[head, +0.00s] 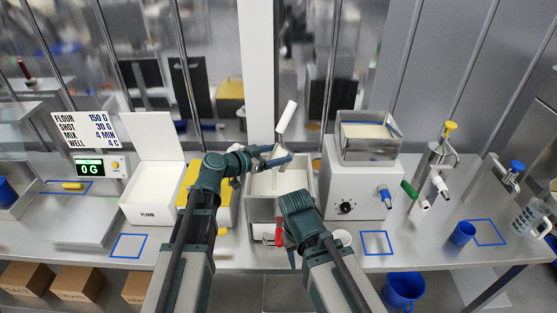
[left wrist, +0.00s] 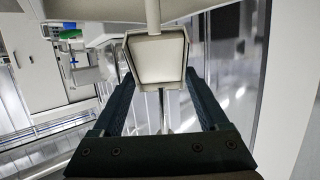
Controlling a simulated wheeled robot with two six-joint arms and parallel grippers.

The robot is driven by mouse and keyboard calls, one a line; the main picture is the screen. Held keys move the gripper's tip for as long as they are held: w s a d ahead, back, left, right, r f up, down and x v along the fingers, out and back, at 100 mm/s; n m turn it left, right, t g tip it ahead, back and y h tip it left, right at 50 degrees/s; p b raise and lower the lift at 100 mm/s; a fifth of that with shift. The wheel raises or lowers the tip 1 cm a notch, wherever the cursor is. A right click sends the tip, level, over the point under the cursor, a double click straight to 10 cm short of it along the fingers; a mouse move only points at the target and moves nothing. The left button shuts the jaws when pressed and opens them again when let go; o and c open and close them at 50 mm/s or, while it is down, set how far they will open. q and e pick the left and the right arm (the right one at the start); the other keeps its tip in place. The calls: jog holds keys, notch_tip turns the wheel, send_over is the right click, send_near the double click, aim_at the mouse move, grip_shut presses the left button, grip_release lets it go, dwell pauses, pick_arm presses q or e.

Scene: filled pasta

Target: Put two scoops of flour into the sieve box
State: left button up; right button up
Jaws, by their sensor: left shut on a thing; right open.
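My left gripper (head: 277,160) is shut on a white scoop (head: 287,116), which is steeply tilted above an open grey box (head: 251,190). This box, seemingly the sieve box, has a pale inside. In the left wrist view the scoop (left wrist: 157,62) shows between the fingers, with a trapezoid face; I cannot tell whether flour is in it. The flour box (head: 152,208), labelled FLOUR, stands open at left with its white lid raised. My right gripper (head: 285,243) is open, low at the grey box's front, near a red part (head: 279,232); its fingertips are partly hidden.
A white machine (head: 347,185) with a knob and a metal tray (head: 371,154) on top stands right of the grey box. A yellow-topped box (head: 190,178) is at left, partly behind my left arm. A scale display (head: 90,168) reads 0 G.

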pick_arm(q)
jog(key=shift+s+a+t+h+b, duration=0.2)
jog(key=shift+a+t+h+b, duration=0.15)
jog(key=shift+b, duration=0.6)
jog(key=shift+d, duration=0.1)
dwell(1.0)
jog(key=w+d+r+g+y+p, duration=0.1)
jog(key=g+y+p, duration=0.1)
jog(key=p, duration=0.5)
jog(key=shift+w+d+r, duration=0.1)
jog(key=shift+w+d, duration=0.05)
jog(key=shift+d, duration=0.05)
jog(key=g+y+p, duration=0.1)
jog(key=p, duration=0.1)
jog(key=w+d+g+y+p, duration=0.1)
jog(key=g+y+p, duration=0.1)
jog(key=p, duration=0.1)
jog(key=w+d+g+y+p, duration=0.1)
jog(key=y+p, duration=0.1)
jog(key=p, duration=0.1)
jog(key=shift+d+f, duration=0.15)
jog(key=shift+f, duration=0.25)
jog(key=shift+w+d+g+y+p, duration=0.15)
jog(key=shift+g+y+p, duration=0.35)
jog(key=shift+p, duration=0.25)
jog(key=shift+g+y, duration=0.25)
jog(key=shift+g, duration=0.1)
jog(key=shift+f, duration=0.1)
